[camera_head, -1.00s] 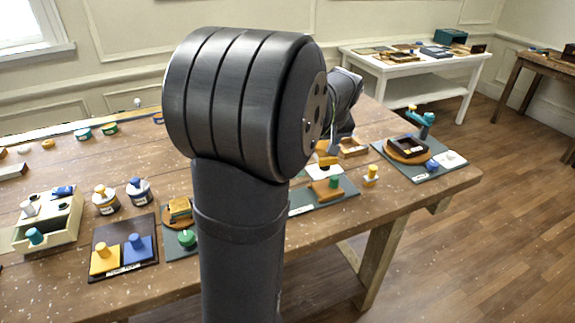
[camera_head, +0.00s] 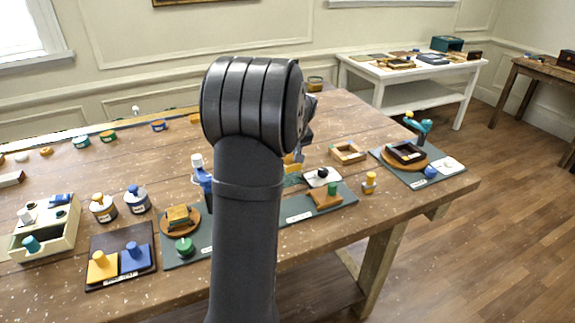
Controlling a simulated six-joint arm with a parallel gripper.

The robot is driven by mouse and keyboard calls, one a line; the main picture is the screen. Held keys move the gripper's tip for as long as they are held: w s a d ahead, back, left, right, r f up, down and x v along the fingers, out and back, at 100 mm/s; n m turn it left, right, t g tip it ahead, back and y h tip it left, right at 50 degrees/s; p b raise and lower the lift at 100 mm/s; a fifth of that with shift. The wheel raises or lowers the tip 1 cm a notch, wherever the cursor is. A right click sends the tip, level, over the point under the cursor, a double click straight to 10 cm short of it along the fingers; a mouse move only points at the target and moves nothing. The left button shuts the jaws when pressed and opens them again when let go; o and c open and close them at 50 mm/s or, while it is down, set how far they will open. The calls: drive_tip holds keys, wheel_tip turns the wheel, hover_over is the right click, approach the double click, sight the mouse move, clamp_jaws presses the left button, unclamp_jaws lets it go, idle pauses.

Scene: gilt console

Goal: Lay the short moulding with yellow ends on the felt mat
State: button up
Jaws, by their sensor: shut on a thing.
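My gripper (camera_head: 298,153) is mostly hidden behind my own arm; only a dark edge of it shows, above the middle of the table. A small yellow piece (camera_head: 290,159) shows just under it, which looks like an end of the short moulding in its jaws. The rest of the moulding is hidden. A grey-green mat (camera_head: 292,216) with a white label lies below and to the right, partly behind my arm. Another such mat (camera_head: 172,262) lies left of my arm, and a third (camera_head: 397,174) lies at the right. I cannot tell which is the felt mat.
A wooden block with a green knob (camera_head: 326,199) and a white piece with a black knob (camera_head: 322,176) stand by the middle mat. A yellow peg (camera_head: 369,183) and a wooden frame (camera_head: 348,153) are close by. A dark tray (camera_head: 150,268) lies at front left.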

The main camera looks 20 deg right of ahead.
drive_tip(key=shift+f, duration=2)
drive_tip(key=shift+f, duration=0.1)
drive_tip(key=o, duration=1)
drive_tip(key=v, duration=1.2)
drive_tip(key=x, duration=1.2)
drive_tip(key=shift+r, duration=1.85)
